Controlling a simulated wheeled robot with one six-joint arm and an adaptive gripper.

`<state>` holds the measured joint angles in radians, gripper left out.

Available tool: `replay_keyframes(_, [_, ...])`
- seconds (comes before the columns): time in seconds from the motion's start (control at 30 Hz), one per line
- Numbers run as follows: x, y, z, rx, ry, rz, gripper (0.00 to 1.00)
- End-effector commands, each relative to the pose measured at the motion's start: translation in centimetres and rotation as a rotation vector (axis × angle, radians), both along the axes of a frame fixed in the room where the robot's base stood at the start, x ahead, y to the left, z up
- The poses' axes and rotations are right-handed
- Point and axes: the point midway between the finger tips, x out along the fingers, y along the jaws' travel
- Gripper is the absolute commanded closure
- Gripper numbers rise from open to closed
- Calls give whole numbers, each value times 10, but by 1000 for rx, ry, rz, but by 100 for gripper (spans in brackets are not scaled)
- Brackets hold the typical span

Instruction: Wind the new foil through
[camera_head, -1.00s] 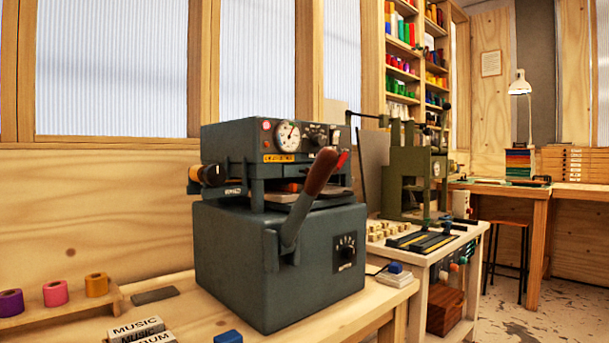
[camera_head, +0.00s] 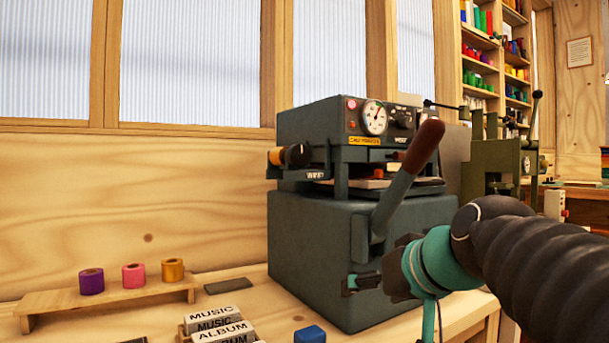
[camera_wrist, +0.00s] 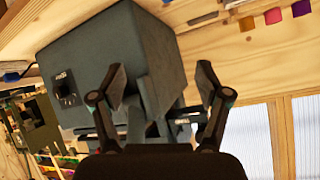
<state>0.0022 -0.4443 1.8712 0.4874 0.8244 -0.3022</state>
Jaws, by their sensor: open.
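The dark grey foil press (camera_head: 315,240) stands on the bench, with a gauge and dials on its upper housing. Its lever (camera_head: 405,180) has a brown grip and slants up to the right. A roll with a dark end (camera_head: 290,156) sits on the upper left side of the press. Purple (camera_head: 91,281), pink (camera_head: 134,275) and gold (camera_head: 173,270) foil rolls stand upright on a wooden rack. My gripper (camera_head: 365,283) is open and empty in front of the press. In the wrist view, my gripper's spread fingers (camera_wrist: 161,82) have the press body behind them.
MUSIC and ALBUM blocks (camera_head: 217,325) and a blue block (camera_head: 310,334) lie at the bench front. A flat grey piece (camera_head: 228,286) lies beside the rack (camera_head: 75,298). A green machine (camera_head: 490,160) stands behind at right.

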Motion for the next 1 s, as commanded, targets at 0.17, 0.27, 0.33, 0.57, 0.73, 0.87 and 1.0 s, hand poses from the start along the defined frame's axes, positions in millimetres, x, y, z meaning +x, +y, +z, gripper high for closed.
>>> replay_keyframes(0.17, [54, 24, 83, 106, -223, 82, 24])
replay_keyframes(0.27, [72, 34, 127, 153, -337, 121, 24])
replay_keyframes(0.33, [80, 39, 152, 180, -402, 144, 24])
replay_keyframes(0.57, [89, 47, 197, 226, -522, 183, 24])
replay_keyframes(0.73, [99, 54, 203, 231, -532, 189, 24])
replay_keyframes(0.87, [115, 66, 203, 233, -530, 190, 24])
replay_keyframes(1.0, [137, 81, 204, 231, -531, 190, 24])
